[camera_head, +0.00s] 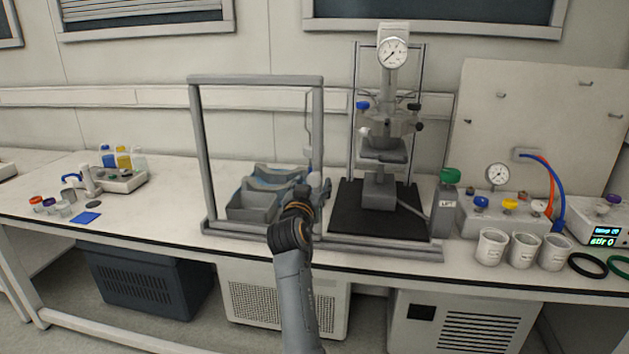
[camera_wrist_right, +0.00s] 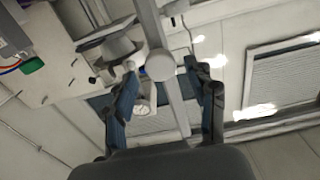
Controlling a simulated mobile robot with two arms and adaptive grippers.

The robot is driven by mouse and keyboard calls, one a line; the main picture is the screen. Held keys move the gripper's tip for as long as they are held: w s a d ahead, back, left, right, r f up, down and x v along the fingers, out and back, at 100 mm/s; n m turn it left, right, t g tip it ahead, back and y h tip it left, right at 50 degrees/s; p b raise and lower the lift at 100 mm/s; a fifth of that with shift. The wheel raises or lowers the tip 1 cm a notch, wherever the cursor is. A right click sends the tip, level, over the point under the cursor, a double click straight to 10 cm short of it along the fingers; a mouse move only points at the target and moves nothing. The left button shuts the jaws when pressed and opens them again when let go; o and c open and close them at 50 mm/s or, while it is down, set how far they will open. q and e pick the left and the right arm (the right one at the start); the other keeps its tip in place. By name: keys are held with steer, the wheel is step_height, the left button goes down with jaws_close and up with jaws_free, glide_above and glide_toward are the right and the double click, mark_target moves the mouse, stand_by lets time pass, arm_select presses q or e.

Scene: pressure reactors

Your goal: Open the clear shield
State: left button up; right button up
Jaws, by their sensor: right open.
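The clear shield is a see-through panel in a grey frame (camera_head: 255,79), standing upright on the bench left of the reactor (camera_head: 388,125). A round pale knob (camera_head: 315,180) sits on the frame's right post. In the right wrist view the knob (camera_wrist_right: 160,67) shows on the grey post (camera_wrist_right: 150,22). My right gripper (camera_head: 303,190) is at this post, partly hidden by its own wrist. In the wrist view its fingers (camera_wrist_right: 163,82) are apart, with the knob between them; contact cannot be told. My left gripper is out of view.
Grey bins (camera_head: 250,206) stand behind the shield. A low grey rail (camera_head: 385,250) runs along the reactor's front. White beakers (camera_head: 491,246) and a gauge unit (camera_head: 498,176) stand on the right. Small vials and bottles (camera_head: 124,158) are on the left.

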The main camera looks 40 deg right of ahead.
steer(key=v, duration=0.4)
stand_by(0.4)
